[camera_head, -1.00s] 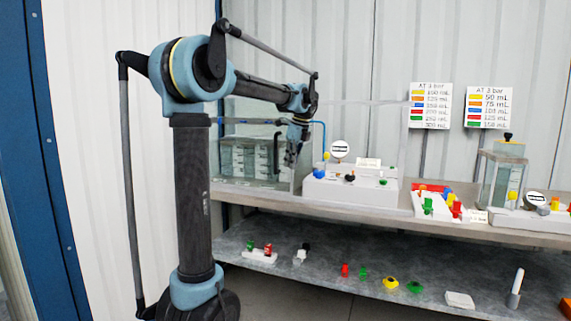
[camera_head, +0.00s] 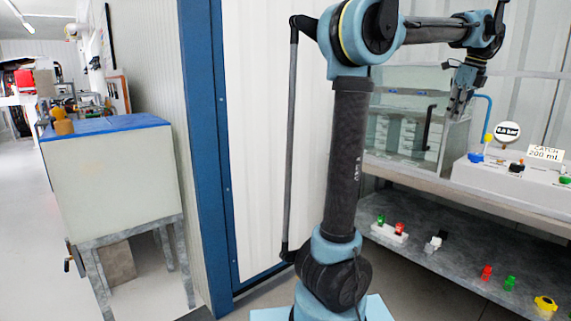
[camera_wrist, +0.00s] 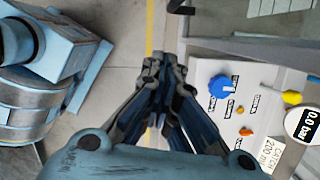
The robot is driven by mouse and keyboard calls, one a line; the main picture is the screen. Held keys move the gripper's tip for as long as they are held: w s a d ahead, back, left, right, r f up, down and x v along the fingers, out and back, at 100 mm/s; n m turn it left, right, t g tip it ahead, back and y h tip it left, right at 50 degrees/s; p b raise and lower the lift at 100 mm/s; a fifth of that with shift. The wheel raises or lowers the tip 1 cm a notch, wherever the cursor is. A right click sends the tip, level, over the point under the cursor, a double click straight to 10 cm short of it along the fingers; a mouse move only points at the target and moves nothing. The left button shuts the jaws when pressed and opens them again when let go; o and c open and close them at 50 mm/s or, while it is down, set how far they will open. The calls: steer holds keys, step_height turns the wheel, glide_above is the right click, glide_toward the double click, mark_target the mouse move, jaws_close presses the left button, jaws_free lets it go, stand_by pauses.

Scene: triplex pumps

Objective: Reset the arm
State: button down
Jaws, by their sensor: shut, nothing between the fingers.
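My gripper (camera_head: 459,103) is at the upper right in the head view, hanging from my raised, bent arm in front of the glass tank on the bench. In the wrist view my gripper (camera_wrist: 160,68) points away from the camera with its fingertips together and nothing between them. It is apart from the white pump panel (camera_wrist: 242,100) to its right. That panel carries a blue knob (camera_wrist: 222,86), small orange knobs and a round gauge (camera_wrist: 304,124) reading 0.0 bar.
The bench (camera_head: 428,181) and the lower shelf (camera_head: 415,252) with small coloured parts stand at the right. A blue post (camera_head: 207,150) rises left of my arm. A pale cabinet (camera_head: 110,185) with a blue top stands at the far left. The aisle floor (camera_head: 28,240) is clear.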

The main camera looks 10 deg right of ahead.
steer(key=w+a+f+n, duration=0.1)
steer(key=a+f+n, duration=0.4)
steer(key=a, duration=0.6)
steer(key=w+a+f+n, duration=0.1)
steer(key=a+f+n, duration=0.4)
steer(key=a, duration=0.5)
steer(key=w+a+f+n, duration=0.2)
steer(key=a+f+n, duration=0.3)
steer(key=a, duration=0.6)
steer(key=s+a+f+n, duration=0.7)
steer(key=a+f+n, duration=0.1)
steer(key=f, duration=0.3)
steer(key=s+a+f+n+h, duration=0.1)
steer(key=s+a+f+n, duration=0.6)
steer(key=a+f+n, duration=0.2)
step_height(320, 180, down, 2)
steer(key=shift+s+a+f, duration=0.1)
steer(key=shift+s+a, duration=0.2)
steer(key=shift+a, duration=0.05)
